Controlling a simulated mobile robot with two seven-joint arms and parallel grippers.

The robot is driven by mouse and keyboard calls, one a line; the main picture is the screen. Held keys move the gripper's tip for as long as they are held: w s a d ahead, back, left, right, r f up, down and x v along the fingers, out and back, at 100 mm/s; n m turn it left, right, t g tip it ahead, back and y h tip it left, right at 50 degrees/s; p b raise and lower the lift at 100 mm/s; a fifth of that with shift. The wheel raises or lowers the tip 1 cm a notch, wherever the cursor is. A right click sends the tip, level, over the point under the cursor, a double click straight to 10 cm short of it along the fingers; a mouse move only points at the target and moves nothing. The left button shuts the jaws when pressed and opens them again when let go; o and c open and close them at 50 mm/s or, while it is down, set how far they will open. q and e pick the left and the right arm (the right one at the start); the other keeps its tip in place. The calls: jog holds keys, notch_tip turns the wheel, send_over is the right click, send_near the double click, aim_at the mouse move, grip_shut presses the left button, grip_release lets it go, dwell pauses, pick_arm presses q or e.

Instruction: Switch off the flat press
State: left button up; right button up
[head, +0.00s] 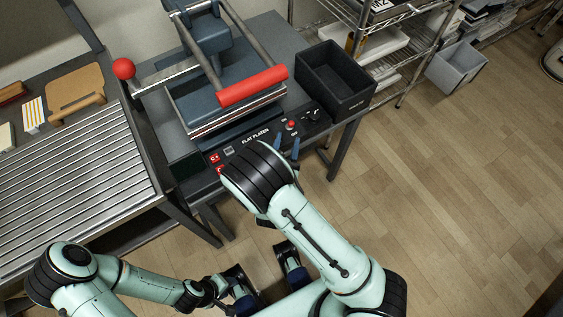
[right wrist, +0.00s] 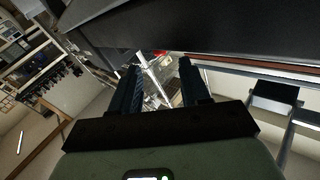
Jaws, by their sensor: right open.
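The flat press (head: 225,100) stands on a dark table, with a red bar grip (head: 252,86) across its front. Its black front panel reads FLAT PLATEN (head: 255,137) and carries a small red button (head: 292,124), a black knob (head: 313,115) and a red display at its left end. My right gripper (head: 287,146) is open and empty, just in front of the panel below the button, apart from it as far as I can tell. The right wrist view shows its two fingers (right wrist: 158,82) spread below a dark overhanging edge. My left gripper (head: 240,302) is low in the head view; its jaws are unclear.
A black open bin (head: 335,78) stands right of the press. A red ball-ended lever (head: 124,68) sticks out left. A slatted metal table (head: 75,165) lies left, with a tan board (head: 75,92) behind. A wire shelf (head: 400,50) stands back right.

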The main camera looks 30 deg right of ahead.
jog(key=v, duration=0.8)
jog(key=shift+s, duration=0.2)
jog(key=shift+a, duration=0.15)
notch_tip(320, 180, down, 12)
jog(key=d+n+g+y, duration=0.1)
jog(key=d+g+y, duration=0.2)
jog(key=g+y, duration=0.1)
jog(key=s+a+f+n+g+y, duration=0.25)
jog(key=s+f+g+y, duration=0.45)
jog(key=f, duration=0.5)
jog(key=s+a+f+n+g+y, duration=0.1)
jog(key=s+a+n+g+y, duration=0.25)
jog(key=s, duration=0.75)
pick_arm(q)
notch_tip(320, 180, up, 12)
jog(key=p, duration=1.3)
jog(key=shift+w+r+g, duration=0.2)
jog(key=shift+w+g, duration=0.1)
pick_arm(e)
notch_tip(320, 180, up, 12)
jog(key=y, duration=0.1)
jog(key=shift+w+a+g, duration=0.2)
jog(key=shift+a+g, duration=0.2)
jog(key=shift+g, duration=0.05)
pick_arm(q)
jog(key=shift+s, duration=0.1)
pick_arm(e)
jog(key=shift+s, duration=0.1)
